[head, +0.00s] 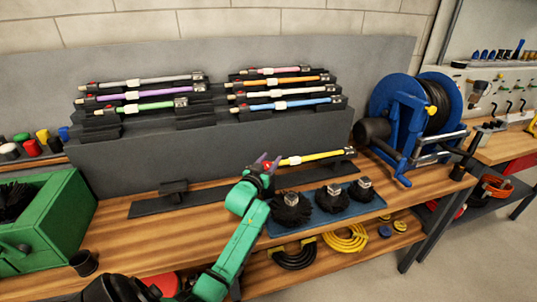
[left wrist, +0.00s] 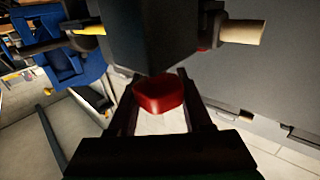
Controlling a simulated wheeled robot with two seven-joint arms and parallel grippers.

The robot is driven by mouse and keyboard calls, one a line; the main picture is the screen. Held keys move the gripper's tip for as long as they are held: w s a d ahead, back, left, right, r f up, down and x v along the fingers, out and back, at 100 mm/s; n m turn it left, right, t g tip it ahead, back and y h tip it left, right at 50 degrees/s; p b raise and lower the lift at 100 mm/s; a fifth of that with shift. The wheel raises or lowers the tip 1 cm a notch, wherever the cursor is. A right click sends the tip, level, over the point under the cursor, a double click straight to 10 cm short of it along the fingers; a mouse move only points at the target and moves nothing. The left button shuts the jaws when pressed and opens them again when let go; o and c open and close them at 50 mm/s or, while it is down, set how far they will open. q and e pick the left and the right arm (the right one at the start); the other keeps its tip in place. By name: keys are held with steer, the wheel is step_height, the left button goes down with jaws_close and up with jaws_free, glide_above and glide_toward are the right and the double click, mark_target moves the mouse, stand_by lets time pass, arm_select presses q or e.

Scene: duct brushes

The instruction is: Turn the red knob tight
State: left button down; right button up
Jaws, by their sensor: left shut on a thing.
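The red knob (left wrist: 160,95) sits between the two fingers of my left gripper (left wrist: 160,105) in the left wrist view. It is a rounded red block against a dark block behind it. In the head view my left gripper (head: 266,163) is at the left end of a yellow rod (head: 313,158), which lies along a low dark stand on the bench. Only a little red shows between the fingers there. The left gripper is shut on the red knob. How far the knob is turned cannot be told. My right gripper is not in view.
A grey rack (head: 225,152) with several coloured rods stands behind. A blue mat (head: 333,208) with dark round brushes lies right of my left arm. A blue reel (head: 395,100) stands at the right, a green box (head: 60,225) at the left. Bench (head: 150,240) space left of my arm is clear.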

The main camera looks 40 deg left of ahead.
arm_select(q)
steer(key=shift+r+m+h, duration=0.15)
steer(key=shift+m+h, duration=0.35)
steer(key=shift+h, duration=0.2)
steer(key=shift+d, duration=0.15)
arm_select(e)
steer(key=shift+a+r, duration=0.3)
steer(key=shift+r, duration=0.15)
arm_select(q)
steer(key=shift+c, duration=1.9)
jaws_free()
steer(key=shift+w+f, duration=0.1)
steer(key=shift+f, duration=0.1)
steer(key=shift+o, duration=0.3)
steer(key=shift+w+f, duration=0.15)
steer(key=shift+w, duration=0.05)
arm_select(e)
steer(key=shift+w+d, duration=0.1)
arm_select(q)
steer(key=shift+s, duration=0.15)
